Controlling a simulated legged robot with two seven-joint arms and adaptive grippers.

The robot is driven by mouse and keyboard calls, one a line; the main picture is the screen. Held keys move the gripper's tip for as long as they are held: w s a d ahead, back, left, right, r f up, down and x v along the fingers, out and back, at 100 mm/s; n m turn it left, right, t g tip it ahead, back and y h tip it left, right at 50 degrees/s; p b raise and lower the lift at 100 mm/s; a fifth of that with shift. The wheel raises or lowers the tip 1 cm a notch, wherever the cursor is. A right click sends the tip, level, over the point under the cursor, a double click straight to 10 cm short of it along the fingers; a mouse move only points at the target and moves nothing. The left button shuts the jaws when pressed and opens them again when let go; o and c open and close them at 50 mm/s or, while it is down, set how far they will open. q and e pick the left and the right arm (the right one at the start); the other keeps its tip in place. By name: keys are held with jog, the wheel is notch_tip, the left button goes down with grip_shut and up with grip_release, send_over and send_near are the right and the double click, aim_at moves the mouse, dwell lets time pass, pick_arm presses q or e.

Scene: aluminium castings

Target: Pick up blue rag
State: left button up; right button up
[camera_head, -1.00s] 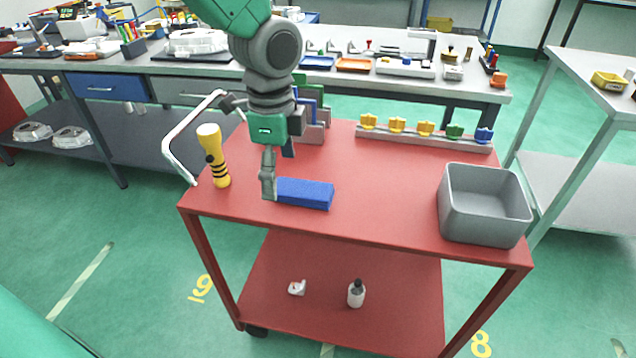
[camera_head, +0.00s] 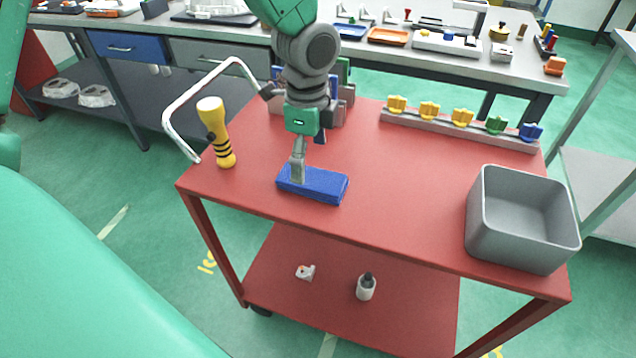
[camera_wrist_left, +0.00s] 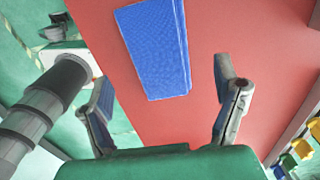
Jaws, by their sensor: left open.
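The blue rag (camera_head: 325,186) is a flat, folded block lying on the red cart top, near its front edge. It also shows in the left wrist view (camera_wrist_left: 156,50) at the top, lying lengthwise between the directions of the two fingers. My left gripper (camera_head: 298,172) comes down from above and its fingers overlap the left part of the rag in the head view. In the wrist view my left gripper (camera_wrist_left: 163,75) is open, one finger on each side, with nothing between the pads but the view of the rag and cart. Whether the fingers touch the rag cannot be told. My right gripper is not in view.
A grey bin (camera_head: 520,245) sits at the right end. A rack of coloured knobs (camera_head: 460,128) lies along the back. The cart top (camera_head: 400,200) between rag and bin is clear.

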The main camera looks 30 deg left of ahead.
aim_at(307, 176)
pick_arm(q)
jog(key=shift+s+a+f+b, duration=0.2)
jog(key=shift+a+f+b, duration=0.1)
jog(key=shift+a+f, duration=0.75)
jog(key=f, duration=0.1)
jog(key=d+f, duration=0.1)
jog(key=f+b, duration=0.1)
jog(key=shift+d+f, duration=0.2)
jog(key=shift+d, duration=0.55)
jog(key=shift+a, duration=0.4)
jog(key=c, duration=0.8)
jog(key=shift+a, duration=0.3)
jog(key=c, duration=0.4)
jog(key=shift+o, duration=0.2)
jog(key=shift+a+f, duration=0.1)
jog(key=shift+a, duration=0.05)
jog(key=shift+s, duration=0.1)
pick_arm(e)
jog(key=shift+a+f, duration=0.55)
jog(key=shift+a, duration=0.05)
